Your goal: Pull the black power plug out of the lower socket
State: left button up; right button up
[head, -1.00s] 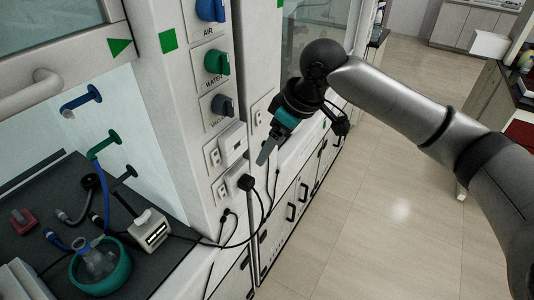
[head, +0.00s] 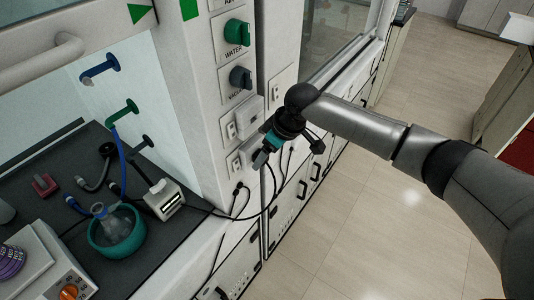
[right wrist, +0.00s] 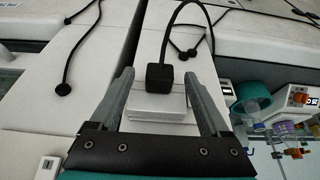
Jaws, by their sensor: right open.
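The black power plug (right wrist: 159,77) sits in the white lower socket (right wrist: 157,108) in the right wrist view, its black cable arching up and away. My open right gripper (right wrist: 160,74) has one finger on each side of the plug, with a visible gap on both sides. In the head view the right gripper (head: 260,158) is at the lower socket (head: 234,161) on the post between the hoods and hides most of the plug there. My left gripper is not in view.
The upper socket's white box (head: 250,115) is just above, below the dark vacuum knob (head: 240,77) and green water knob (head: 237,32). Cables hang below the sockets. A teal bowl with a flask (head: 117,232) stands on the left worktop. The floor at right is clear.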

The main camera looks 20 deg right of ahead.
jog(key=shift+f, duration=0.1)
jog(key=shift+c, duration=0.2)
grip_shut()
dwell(1.0)
jog(key=shift+s+d+p, duration=1)
jog(key=shift+s+p, duration=0.25)
jog(key=shift+p, duration=0.5)
